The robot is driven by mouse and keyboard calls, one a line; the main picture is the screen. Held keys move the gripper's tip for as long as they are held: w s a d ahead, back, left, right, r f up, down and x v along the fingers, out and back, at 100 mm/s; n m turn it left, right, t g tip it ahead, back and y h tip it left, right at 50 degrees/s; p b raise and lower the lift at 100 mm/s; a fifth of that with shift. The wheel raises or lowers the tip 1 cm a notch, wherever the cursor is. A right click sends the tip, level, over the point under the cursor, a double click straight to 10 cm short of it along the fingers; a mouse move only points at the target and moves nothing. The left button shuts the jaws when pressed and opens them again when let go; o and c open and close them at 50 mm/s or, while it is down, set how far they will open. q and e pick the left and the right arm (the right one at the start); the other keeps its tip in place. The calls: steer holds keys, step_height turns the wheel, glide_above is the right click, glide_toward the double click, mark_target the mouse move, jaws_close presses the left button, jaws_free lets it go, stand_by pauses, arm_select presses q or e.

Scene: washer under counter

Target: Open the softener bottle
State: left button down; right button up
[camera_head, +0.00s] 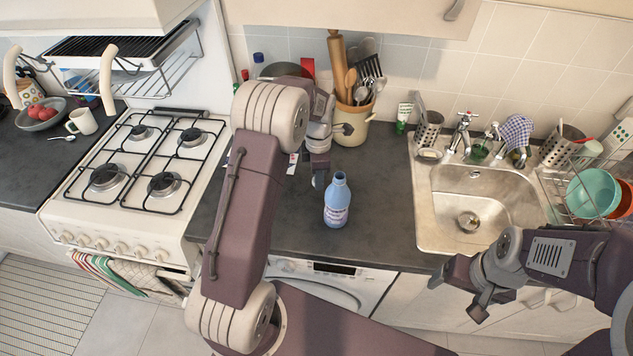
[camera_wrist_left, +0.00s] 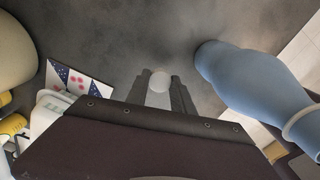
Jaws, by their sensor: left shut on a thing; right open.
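The softener bottle (camera_head: 337,205) is light blue with a pale label and stands upright on the dark counter. No cap shows on its blue neck, and its body fills the right of the left wrist view (camera_wrist_left: 245,80). My left gripper (camera_head: 319,181) is just left of the bottle's neck, apart from it. It is shut on a small round whitish cap (camera_wrist_left: 159,82), held between the fingertips above the counter. My right gripper (camera_head: 458,292) is open and empty, in front of the counter below the sink.
A utensil crock (camera_head: 352,125) stands behind the bottle. A gas stove (camera_head: 140,165) is to the left and a steel sink (camera_head: 472,220) to the right. The counter (camera_head: 380,215) between bottle and sink is clear. A patterned packet (camera_wrist_left: 75,82) lies left of my left gripper.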

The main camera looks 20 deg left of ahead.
mark_target(318, 194)
arm_select(q)
steer(key=shift+f, duration=0.65)
steer(key=shift+w+f, duration=0.3)
steer(key=shift+f, duration=0.35)
step_height(318, 194, down, 3)
steer(key=shift+s, duration=0.1)
steer(key=shift+f, duration=0.1)
steer(key=c, duration=1.1)
jaws_free()
